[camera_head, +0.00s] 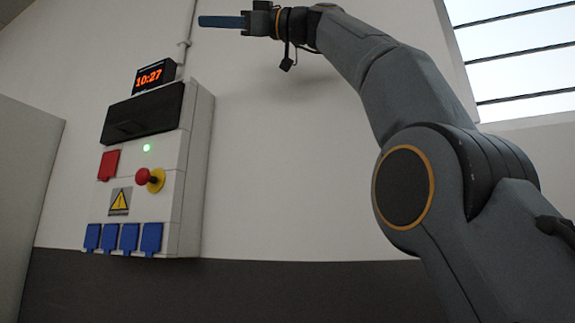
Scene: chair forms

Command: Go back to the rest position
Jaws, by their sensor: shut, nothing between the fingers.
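My gripper (222,21) is at the top of the head view, at the end of my raised grey arm. Its blue fingers point left and are together, with nothing held. A dark cable hangs near the wrist. The gripper is apart from the wall box, above and to the right of its clock. No marked rest position shows in the view.
A white electrical box (190,175) is on the wall at left, with a red-and-yellow knob (150,179), several blue socket covers (130,237) and a clock (154,76) reading 10:27. A barred window (515,50) is at upper right. Bare wall lies between box and arm.

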